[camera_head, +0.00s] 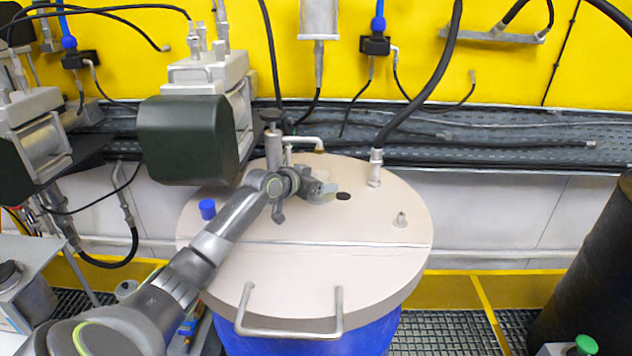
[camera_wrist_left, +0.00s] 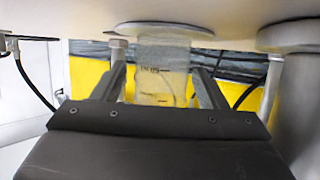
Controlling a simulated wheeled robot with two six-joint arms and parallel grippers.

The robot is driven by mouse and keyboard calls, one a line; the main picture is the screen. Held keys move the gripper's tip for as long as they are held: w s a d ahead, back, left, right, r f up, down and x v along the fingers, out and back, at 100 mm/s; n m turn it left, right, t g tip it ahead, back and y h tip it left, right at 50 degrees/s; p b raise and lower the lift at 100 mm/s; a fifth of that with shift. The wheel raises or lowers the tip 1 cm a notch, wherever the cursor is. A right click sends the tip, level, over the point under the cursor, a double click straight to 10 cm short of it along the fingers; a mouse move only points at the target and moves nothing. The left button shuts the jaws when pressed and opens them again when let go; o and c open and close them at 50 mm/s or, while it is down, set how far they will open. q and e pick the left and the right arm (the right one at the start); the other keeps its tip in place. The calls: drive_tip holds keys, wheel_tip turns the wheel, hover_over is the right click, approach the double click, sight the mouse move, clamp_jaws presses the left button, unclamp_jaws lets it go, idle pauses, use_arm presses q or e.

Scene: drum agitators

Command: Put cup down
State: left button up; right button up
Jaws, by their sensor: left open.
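The cup (camera_wrist_left: 162,82) is clear, with dark printed marks on its side. In the left wrist view, which is upside down, it sits between the two dark fingers of my left gripper (camera_head: 320,191). The gripper is open, with a finger on each side of the cup. The cup's end is at the pale drum lid (camera_wrist_left: 90,14) and appears to rest on it, over a round light disc. In the head view the gripper is low over the lid (camera_head: 300,275), behind its middle seam, and largely hides the cup. My right gripper is not seen.
On the lid are a blue cap (camera_head: 207,209), a dark hole (camera_head: 343,196), a small metal fitting (camera_head: 400,220), a hose fitting (camera_head: 375,168) and a tap (camera_head: 273,140). A dark motor block (camera_head: 187,140) hangs at the left.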

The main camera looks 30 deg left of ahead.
use_arm(q)
drive_tip(key=shift+f+p, duration=0.1)
drive_tip(key=shift+p, duration=0.35)
drive_tip(key=shift+s+a+b, duration=0.15)
drive_tip(key=shift+s+b, duration=0.15)
drive_tip(key=shift+s, duration=0.05)
drive_tip(key=v, duration=0.3)
drive_tip(key=b+v, duration=0.1)
drive_tip(key=v, duration=0.2)
drive_tip(key=b+v, duration=0.1)
drive_tip(key=v, duration=0.3)
drive_tip(key=shift+r, duration=0.35)
drive_tip(key=shift+s+r+b, duration=0.35)
drive_tip(key=shift+s, duration=0.2)
